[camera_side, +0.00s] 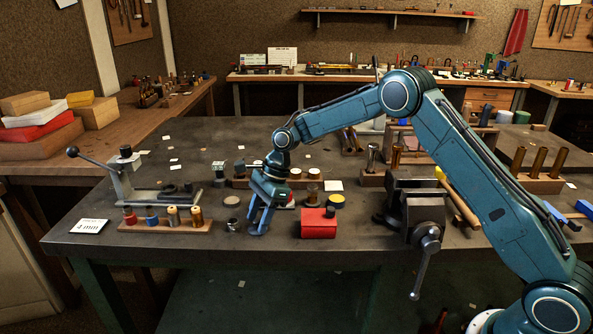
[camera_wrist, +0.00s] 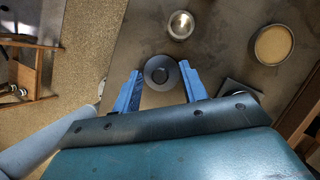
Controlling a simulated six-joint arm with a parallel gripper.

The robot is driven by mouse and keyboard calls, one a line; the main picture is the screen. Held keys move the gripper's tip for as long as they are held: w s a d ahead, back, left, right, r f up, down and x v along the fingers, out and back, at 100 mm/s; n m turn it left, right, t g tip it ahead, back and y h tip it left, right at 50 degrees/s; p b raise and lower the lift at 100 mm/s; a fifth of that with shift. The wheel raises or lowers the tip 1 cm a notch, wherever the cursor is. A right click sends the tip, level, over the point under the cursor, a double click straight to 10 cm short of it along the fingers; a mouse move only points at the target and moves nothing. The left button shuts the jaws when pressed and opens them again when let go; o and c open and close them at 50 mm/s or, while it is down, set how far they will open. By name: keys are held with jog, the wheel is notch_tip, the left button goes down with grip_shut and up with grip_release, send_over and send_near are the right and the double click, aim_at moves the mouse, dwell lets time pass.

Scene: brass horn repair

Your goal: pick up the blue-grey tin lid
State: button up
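My gripper (camera_side: 258,228) points down at the front middle of the dark bench in the side view. In the wrist view, the two blue fingers of my gripper (camera_wrist: 160,68) stand apart. A dark grey round lid with a small knob (camera_wrist: 158,67) lies between them, apparently the blue-grey tin lid. The right finger is close to its rim, and whether it touches I cannot tell. A small gap shows at the left finger. In the side view I cannot make out the lid behind the fingers.
A red box (camera_side: 319,224) stands close right of my gripper. A wooden rack of coloured-handled pieces (camera_side: 165,226) lies to the left. A bench vise (camera_side: 413,208) stands further right. In the wrist view, a shiny metal cup (camera_wrist: 180,25) and a tan-topped round tin (camera_wrist: 272,45) are nearby.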

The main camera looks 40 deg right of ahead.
grip_shut()
jog(key=shift+r, duration=0.1)
notch_tip(320, 180, up, 10)
dwell(0.7)
dwell(0.4)
jog(key=s+d, duration=0.3)
jog(key=d, duration=0.8)
jog(key=s+d+f, duration=0.1)
jog(key=s+d, duration=0.3)
jog(key=d, duration=0.7)
jog(key=shift+d, duration=0.3)
